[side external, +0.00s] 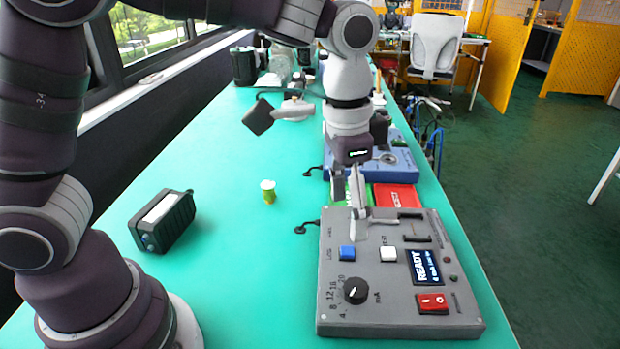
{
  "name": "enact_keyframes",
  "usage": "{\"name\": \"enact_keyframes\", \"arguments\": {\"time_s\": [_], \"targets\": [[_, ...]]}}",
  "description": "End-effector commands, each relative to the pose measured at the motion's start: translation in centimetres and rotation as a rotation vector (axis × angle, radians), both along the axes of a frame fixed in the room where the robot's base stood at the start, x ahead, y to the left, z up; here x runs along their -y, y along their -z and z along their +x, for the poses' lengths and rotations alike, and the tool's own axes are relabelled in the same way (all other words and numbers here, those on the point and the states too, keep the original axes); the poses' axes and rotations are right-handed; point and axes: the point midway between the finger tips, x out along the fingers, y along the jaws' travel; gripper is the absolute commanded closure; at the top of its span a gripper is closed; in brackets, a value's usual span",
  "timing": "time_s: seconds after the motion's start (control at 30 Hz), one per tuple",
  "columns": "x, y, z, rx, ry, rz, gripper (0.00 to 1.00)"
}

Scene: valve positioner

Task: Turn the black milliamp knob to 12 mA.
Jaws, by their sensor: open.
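The black milliamp knob (355,290) sits at the front left of the grey control box (395,318). Printed numbers run around its left side, with 4 at the lower left, 12 at the left and 20 above. It bears a small white mark, too small to read its direction surely. A display (424,267) on the box reads READY, with a smaller line that is hard to read. My gripper (357,222) points down over the back left part of the box, behind the knob and apart from it. It is open, with nothing seen between its fingers.
A blue push button (347,253), a white one (388,254) and a red rocker switch (432,303) are near the knob. A red bin (396,197) and a blue device (400,160) stand behind the box.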

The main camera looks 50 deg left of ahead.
Motion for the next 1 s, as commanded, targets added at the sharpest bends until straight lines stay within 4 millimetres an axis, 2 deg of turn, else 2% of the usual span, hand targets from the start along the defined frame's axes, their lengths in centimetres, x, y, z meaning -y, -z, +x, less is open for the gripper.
{"name": "enact_keyframes", "arguments": {"time_s": [0.03, 0.17, 0.27, 0.5, 0.63, 0.8, 1.0], "targets": [[0.9, 1.0, 0.3, -0.025, 0.035, 0.016, 0.35], [2.2, 2.4, 0.6, -0.057, 0.083, 0.038, 0.35], [2.3, 3.4, 0.7, -0.063, 0.090, 0.042, 0.35], [2.2, 8.9, 0.6, -0.067, 0.088, 0.044, 0.35], [2.2, 11.3, 0.6, -0.064, 0.088, 0.042, 0.35], [2.2, 12.8, 0.7, -0.061, 0.087, 0.041, 0.35], [2.2, 12.9, 0.7, -0.060, 0.087, 0.040, 0.35]]}}
